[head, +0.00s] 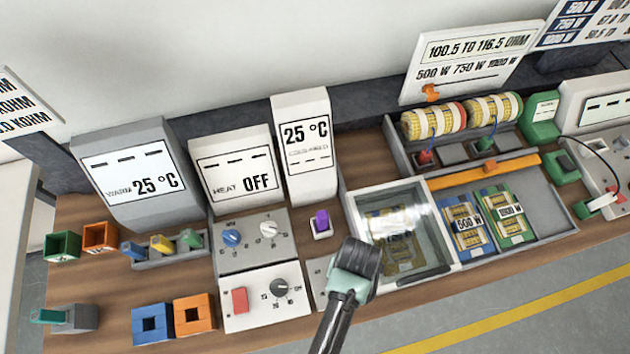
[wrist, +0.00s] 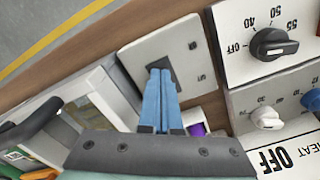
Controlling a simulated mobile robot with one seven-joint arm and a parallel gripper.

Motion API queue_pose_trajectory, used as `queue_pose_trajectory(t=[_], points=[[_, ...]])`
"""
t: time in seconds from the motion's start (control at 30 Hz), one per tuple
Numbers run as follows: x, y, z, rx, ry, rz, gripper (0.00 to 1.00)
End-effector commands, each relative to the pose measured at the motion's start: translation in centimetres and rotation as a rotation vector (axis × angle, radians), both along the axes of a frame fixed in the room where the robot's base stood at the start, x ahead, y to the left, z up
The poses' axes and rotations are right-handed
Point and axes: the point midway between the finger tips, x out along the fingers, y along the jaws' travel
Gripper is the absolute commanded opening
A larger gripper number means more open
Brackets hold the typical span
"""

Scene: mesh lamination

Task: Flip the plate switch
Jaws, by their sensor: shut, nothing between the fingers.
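A small pale switch plate (head: 317,272) lies on the bench, right of the white dial panel and partly behind my gripper (head: 352,270). In the wrist view the plate (wrist: 190,50) has small dark marks and a dark slot, mostly covered by my fingers. My blue fingers (wrist: 160,72) are closed together over the plate, with nothing between them. I cannot tell whether they touch it, and the switch lever is hidden. The "HEAT" display (head: 235,168) reads OFF.
A purple switch (head: 321,220) stands just behind the plate. A glass-lidded tray (head: 440,262) is close on the right. A dial panel (head: 268,305) with a red button (head: 240,300) is on the left. Blue (head: 152,324) and orange (head: 194,316) blocks sit farther left.

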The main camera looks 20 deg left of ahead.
Motion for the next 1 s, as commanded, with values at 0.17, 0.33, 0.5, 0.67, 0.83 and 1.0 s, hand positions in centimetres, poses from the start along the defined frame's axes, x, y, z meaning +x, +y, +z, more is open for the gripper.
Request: queue_pose_trajectory(t=[0.17,0.33,0.5,0.67,0.83,1.0], points=[[0.0,0.0,1.8,0.0,0.0,0.0,0.0],[0.0,0.0,3.1,0.0,0.0,0.0,0.0],[0.0,0.0,4.4,0.0,0.001,0.0,0.0],[0.0,0.0,5.6,0.0,0.001,0.0,0.0],[0.0,0.0,6.5,0.0,0.001,0.0,0.0],[0.0,0.0,6.3,0.0,0.001,0.0,0.0]])
